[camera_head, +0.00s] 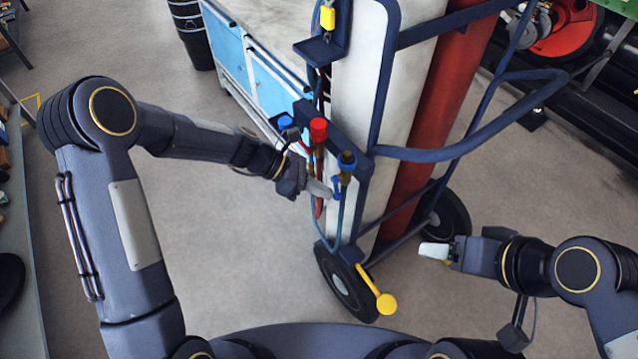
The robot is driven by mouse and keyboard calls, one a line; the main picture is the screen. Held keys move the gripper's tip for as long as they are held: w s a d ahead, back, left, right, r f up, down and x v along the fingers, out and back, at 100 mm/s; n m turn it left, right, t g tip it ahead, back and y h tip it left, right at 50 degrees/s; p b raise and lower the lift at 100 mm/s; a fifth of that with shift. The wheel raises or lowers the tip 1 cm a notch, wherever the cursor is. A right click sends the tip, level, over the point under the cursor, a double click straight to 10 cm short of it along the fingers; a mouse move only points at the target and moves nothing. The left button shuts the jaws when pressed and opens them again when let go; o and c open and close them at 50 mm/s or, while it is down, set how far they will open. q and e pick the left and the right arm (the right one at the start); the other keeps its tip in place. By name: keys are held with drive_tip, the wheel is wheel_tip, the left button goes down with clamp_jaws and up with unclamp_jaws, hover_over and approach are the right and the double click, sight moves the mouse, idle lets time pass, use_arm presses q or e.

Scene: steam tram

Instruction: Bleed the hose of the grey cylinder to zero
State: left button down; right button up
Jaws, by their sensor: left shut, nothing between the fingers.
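The grey cylinder (407,95) stands upright in a blue-framed cart, beside a red cylinder (437,105). A small blue valve lever (337,188) sits below the blue-topped one. A blue hose (341,222) hangs down from there. My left gripper (329,192) is shut and empty, its tips at or very close to the blue lever; I cannot tell whether they touch. My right gripper (433,251) is at the lower right, away from the cart's fittings; its finger gap is not clear.
A yellow tag (327,17) hangs at the cart's top, and a yellow-ended pedal (386,303) sticks out low by the wheel (345,285). A blue cabinet (245,65) stands behind. The blue handle loop (480,150) juts right. Floor at left is clear.

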use_arm(q)
drive_tip(key=a+f+n+g+h+b, duration=0.1)
drive_tip(key=a+n+g+h+b, duration=0.1)
drive_tip(key=a+n+h, duration=0.1)
drive_tip(key=s+a+f+n+g+h+b, duration=0.1)
drive_tip(key=a+f+n+g+h+b, duration=0.1)
drive_tip(key=a+h, duration=0.4)
drive_tip(key=shift+a+f+n+b, duration=0.25)
drive_tip(key=shift+a+n+b, duration=0.4)
drive_tip(key=shift+a+n, duration=0.1)
use_arm(e)
drive_tip(key=f, duration=0.1)
drive_tip(key=a+f, duration=0.1)
drive_tip(key=f, duration=0.1)
drive_tip(key=a+f, duration=0.1)
drive_tip(key=f, duration=0.1)
drive_tip(key=shift+w, duration=0.35)
use_arm(q)
drive_tip(key=shift+s, duration=0.1)
drive_tip(key=shift+r, duration=0.1)
